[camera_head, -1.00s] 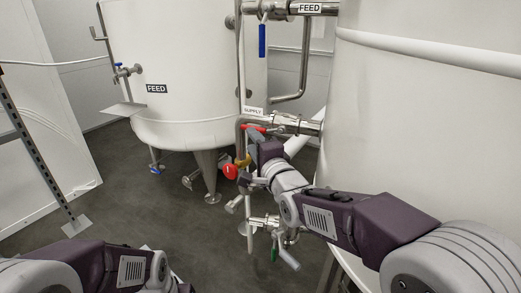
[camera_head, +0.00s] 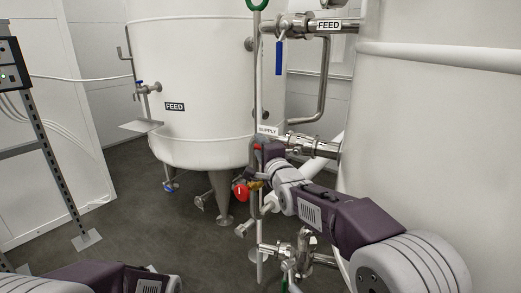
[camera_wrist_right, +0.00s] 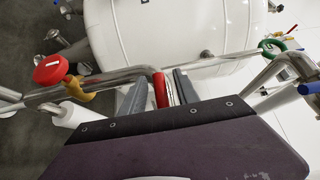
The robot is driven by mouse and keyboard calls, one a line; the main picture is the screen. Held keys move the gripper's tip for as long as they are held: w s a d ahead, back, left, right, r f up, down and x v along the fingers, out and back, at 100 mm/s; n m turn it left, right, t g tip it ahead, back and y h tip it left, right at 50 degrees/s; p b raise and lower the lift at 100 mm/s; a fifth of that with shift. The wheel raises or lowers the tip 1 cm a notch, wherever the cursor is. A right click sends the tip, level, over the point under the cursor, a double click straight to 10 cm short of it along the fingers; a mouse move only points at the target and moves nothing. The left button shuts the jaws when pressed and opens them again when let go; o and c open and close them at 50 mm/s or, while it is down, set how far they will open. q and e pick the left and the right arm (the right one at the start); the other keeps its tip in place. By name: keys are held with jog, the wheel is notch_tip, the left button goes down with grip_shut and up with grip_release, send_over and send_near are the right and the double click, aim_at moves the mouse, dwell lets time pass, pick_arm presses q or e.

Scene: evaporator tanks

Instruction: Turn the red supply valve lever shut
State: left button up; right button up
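The red supply valve lever (camera_wrist_right: 160,90) stands between the two grey fingers of my right gripper (camera_wrist_right: 159,92) in the right wrist view. A narrow gap shows on each side of it, so the fingers appear open around it. In the head view my right gripper (camera_head: 262,149) is at the supply pipe, just under the "SUPPLY" label (camera_head: 268,131). Only a bit of the red lever (camera_head: 257,147) shows there; my gripper hides the rest. My left gripper is out of view; only part of my left arm shows at the bottom left.
A red round knob (camera_head: 240,191) with a yellow part hangs just below left of my right gripper. A blue-handled feed valve (camera_head: 278,58) is above. A large white tank (camera_head: 440,130) stands close on the right, another (camera_head: 195,70) behind. Open floor lies at left.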

grip_shut()
dwell(1.4)
